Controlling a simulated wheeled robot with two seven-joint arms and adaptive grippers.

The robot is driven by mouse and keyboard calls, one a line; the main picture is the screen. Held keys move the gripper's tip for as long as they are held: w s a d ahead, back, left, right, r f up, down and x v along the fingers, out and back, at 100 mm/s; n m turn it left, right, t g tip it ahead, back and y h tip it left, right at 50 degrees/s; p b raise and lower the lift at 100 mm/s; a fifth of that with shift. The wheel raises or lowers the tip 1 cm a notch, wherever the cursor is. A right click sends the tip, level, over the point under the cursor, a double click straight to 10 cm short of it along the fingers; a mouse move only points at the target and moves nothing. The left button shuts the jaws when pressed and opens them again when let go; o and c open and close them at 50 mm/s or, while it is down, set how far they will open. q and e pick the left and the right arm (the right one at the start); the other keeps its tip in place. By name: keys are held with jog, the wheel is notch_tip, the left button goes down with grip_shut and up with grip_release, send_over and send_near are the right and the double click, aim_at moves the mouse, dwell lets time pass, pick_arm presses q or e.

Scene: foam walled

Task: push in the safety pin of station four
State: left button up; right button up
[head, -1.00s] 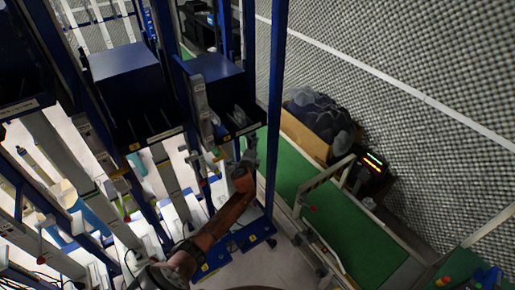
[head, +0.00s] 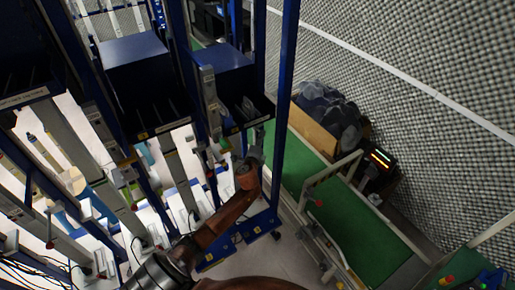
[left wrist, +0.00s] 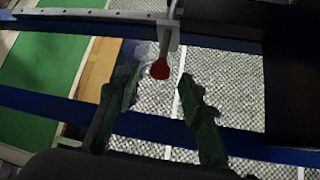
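My left arm reaches up from the bottom of the head view, and its gripper (head: 256,154) is beside the rightmost blue rack post, small and dark there. In the left wrist view the left gripper (left wrist: 160,76) has its two dark fingers spread apart. A red knob (left wrist: 160,69), apparently the safety pin's head, hangs from a pale metal bracket (left wrist: 168,38) and shows between the fingertips. I cannot tell if the knob is at the same depth as the fingertips. No finger visibly touches it. Station numbers are too small to read. My right gripper is not in view.
Blue racks with dark bins (head: 225,65) and pale upright rails with red knobs fill the left. A green conveyor (head: 355,225) with a metal frame runs at the right. A cardboard box with dark bags (head: 330,115) stands by the textured foam wall (head: 420,60).

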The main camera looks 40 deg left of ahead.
pick_arm(q)
jog(key=v, duration=0.9)
jog(key=shift+f, duration=0.1)
jog(key=s+f+n+g+h+b, duration=0.15)
jog(key=s+f, duration=0.45)
jog(key=f, duration=0.8)
jog(key=s+d+f+n+g+h, duration=0.1)
jog(key=s+f+n+g, duration=0.3)
jog(key=f, duration=1)
jog(key=s+f+g+h+b, duration=0.1)
jog(key=s+f, duration=0.6)
jog(key=f, duration=0.8)
jog(key=s+d+f+n+g+h+b, duration=0.1)
jog(key=s+d+f+n+g, duration=0.25)
jog(key=s+f, duration=0.9)
jog(key=s+d+f+n+g+h+b, duration=0.15)
jog(key=s+d+f, duration=0.25)
jog(key=s+f, duration=0.85)
jog(key=s+d+n+g, duration=0.1)
jog(key=s+d, duration=0.1)
jog(key=s, duration=0.7)
jog(key=s+d+f+n+g, duration=0.1)
jog(key=s+d+n, duration=0.1)
jog(key=s, duration=0.7)
jog(key=shift+d+f, duration=0.15)
jog(key=shift+d, duration=0.45)
